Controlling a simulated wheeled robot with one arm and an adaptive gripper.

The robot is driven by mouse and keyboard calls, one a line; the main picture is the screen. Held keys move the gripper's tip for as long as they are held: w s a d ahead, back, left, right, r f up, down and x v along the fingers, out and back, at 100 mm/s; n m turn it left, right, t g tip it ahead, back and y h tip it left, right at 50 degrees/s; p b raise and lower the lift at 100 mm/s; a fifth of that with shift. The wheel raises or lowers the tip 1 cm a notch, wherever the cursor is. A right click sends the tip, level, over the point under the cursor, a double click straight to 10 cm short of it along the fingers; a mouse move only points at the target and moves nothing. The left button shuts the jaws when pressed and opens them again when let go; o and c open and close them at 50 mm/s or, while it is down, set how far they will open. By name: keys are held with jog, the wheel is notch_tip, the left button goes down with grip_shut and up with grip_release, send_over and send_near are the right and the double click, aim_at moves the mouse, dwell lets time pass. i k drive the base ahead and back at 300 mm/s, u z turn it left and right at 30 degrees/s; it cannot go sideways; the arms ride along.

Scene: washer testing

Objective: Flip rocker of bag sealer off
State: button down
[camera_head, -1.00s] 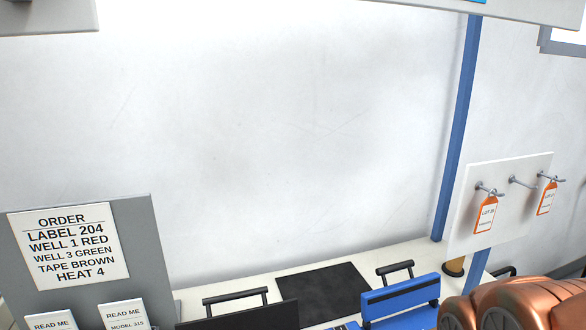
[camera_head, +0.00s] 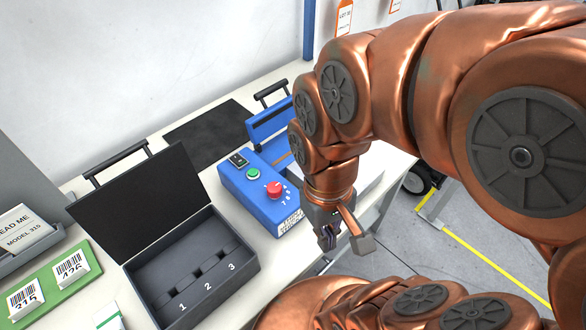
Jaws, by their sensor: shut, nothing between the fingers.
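The blue bag sealer (camera_head: 250,200) stands on the white table near the middle of the view. Its black rocker (camera_head: 238,160) is on the top face at the far left end. The rocker is too small for me to tell which side is pressed. A green button (camera_head: 253,174) and a red knob (camera_head: 274,190) with numbers sit nearer to me on the same face. My gripper (camera_head: 336,240) is shut and empty, pointing down to the right of the sealer's near end, apart from the rocker. My arm hides part of the sealer's right side.
An open black case (camera_head: 190,262) with wells numbered 1, 2 and 3 stands left of the sealer. A green board (camera_head: 50,293) with barcode cards lies farther left. A dark mat (camera_head: 208,128) lies behind. The table's front edge is near my gripper.

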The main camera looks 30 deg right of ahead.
aim_at(236, 159)
jog(key=u, duration=2.35)
jog(key=k, duration=0.75)
jog(key=z, duration=0.85)
jog(key=i, duration=0.5)
jog(key=z, duration=0.05)
